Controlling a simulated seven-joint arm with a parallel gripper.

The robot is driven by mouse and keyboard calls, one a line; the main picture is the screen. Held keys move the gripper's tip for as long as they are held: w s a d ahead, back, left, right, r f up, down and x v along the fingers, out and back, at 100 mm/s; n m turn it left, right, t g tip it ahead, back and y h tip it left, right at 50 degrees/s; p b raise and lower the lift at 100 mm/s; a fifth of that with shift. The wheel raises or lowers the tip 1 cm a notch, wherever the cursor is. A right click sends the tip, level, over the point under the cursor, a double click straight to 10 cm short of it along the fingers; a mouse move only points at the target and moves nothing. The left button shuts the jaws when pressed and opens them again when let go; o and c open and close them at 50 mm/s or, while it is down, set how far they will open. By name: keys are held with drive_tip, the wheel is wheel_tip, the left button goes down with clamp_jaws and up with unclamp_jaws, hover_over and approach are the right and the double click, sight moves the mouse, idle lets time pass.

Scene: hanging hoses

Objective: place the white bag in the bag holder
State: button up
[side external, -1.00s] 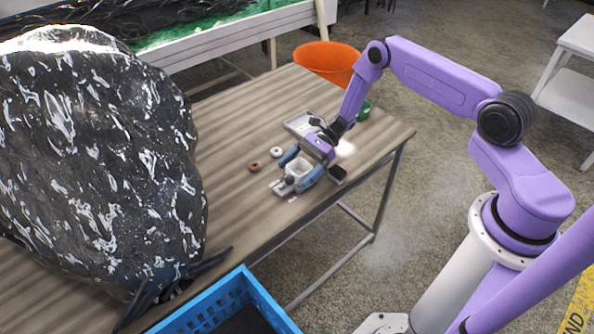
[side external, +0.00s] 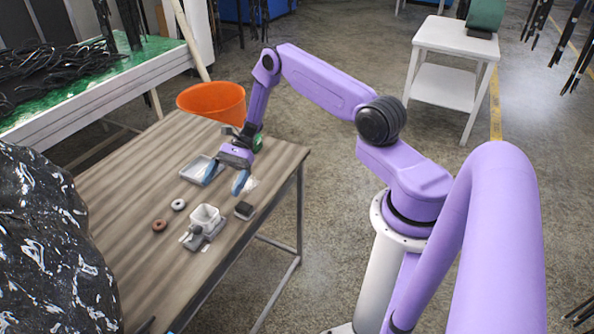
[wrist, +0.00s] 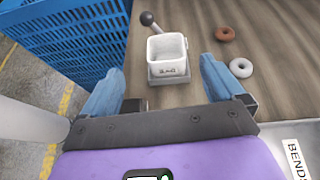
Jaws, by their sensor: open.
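A white, square, open-topped container (side external: 206,217), which looks like the white bag, sits upright in a grey base (side external: 204,236), apparently the bag holder, on the wooden table. The wrist view shows the container (wrist: 167,47) with small dark lettering, in the grey base (wrist: 169,78). A dark knob on a lever (wrist: 147,19) stands beside it. My gripper (side external: 225,177) is open and empty, with blue fingers, behind the container and clear of it. In the wrist view my gripper's fingers (wrist: 161,72) are spread either side of the container's line, not touching it.
A brown ring (side external: 159,225) and a white ring (side external: 178,204) lie left of the base. A dark block (side external: 244,210) is to its right. A pale tray (side external: 201,169) and an orange bin (side external: 212,101) are behind. A blue crate (wrist: 65,35) shows in the wrist view.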

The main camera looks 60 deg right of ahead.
drive_tip(key=s+a+r+n+g+h, duration=0.5)
drive_tip(key=s+a+r+n+h, duration=0.4)
drive_tip(key=s+a+r+n, duration=0.45)
drive_tip(key=s+d+r+n+t+h, duration=0.2)
drive_tip(key=s+d+r+n+t, duration=0.1)
drive_tip(key=s+n, duration=0.5)
drive_tip(key=s+d+r+n+t+h, duration=0.1)
drive_tip(key=s+d+r+n+t, duration=0.1)
drive_tip(key=s+r+n, duration=0.4)
drive_tip(key=s+d+n, duration=0.1)
drive_tip(key=s+n, duration=0.1)
drive_tip(key=s, duration=0.3)
drive_tip(key=shift+s+r+t+h, duration=0.15)
drive_tip(key=shift+s+t+h, duration=0.2)
drive_tip(key=shift+t+h, duration=0.05)
